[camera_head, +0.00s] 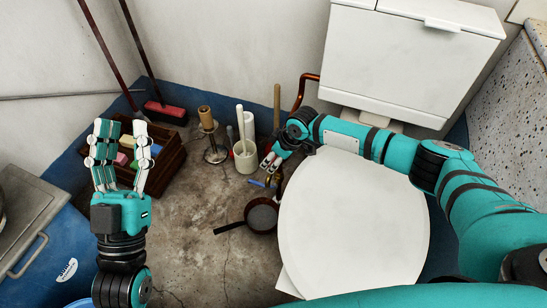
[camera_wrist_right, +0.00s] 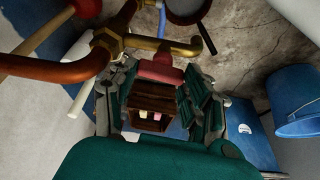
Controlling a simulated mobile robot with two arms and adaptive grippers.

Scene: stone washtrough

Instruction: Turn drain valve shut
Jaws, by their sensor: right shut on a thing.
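The drain valve shows in the right wrist view as a brass fitting (camera_wrist_right: 178,47) on a copper pipe (camera_wrist_right: 45,68), with a dull red handle (camera_wrist_right: 158,72) beside it. My right gripper (camera_wrist_right: 156,80) has its fingers on either side of this red handle and is shut on it. In the head view my right gripper (camera_head: 270,167) is low beside the white round lid, and its fingers hide most of the valve. My left gripper (camera_head: 121,126) is open and empty, in front of the wooden crate.
The wooden crate (camera_head: 172,157) holds coloured blocks. The white round lid (camera_head: 355,225) and white tank (camera_head: 410,60) bound the right side.

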